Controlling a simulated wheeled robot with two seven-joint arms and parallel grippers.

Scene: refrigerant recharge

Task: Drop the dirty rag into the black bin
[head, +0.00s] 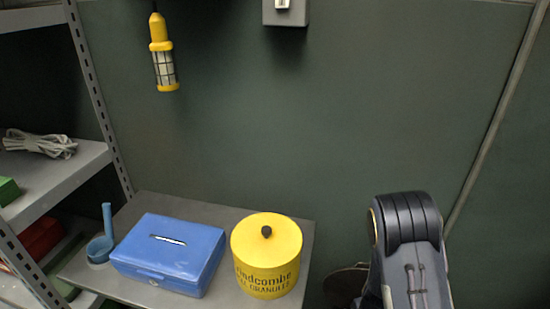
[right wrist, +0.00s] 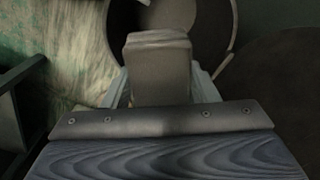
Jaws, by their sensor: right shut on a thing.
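In the right wrist view my right gripper (right wrist: 160,65) points down and is shut on the rag. Pale, bluish-white cloth of the rag (right wrist: 204,86) sticks out on both sides of the finger; the rest is hidden behind it. Beyond the gripper is the round, dark opening of what looks like the black bin (right wrist: 219,28). The gripper covers part of it, and the rag appears in front of its near edge. How high the rag is above it I cannot tell. My left gripper is in neither view.
In the head view a grey shelf (head: 210,211) carries a blue cash box (head: 170,252), a yellow lidded tin (head: 267,258) and a blue cup-like item (head: 101,247). A yellow work lamp (head: 163,62) hangs above. A dark round surface (right wrist: 275,90) lies right of the bin.

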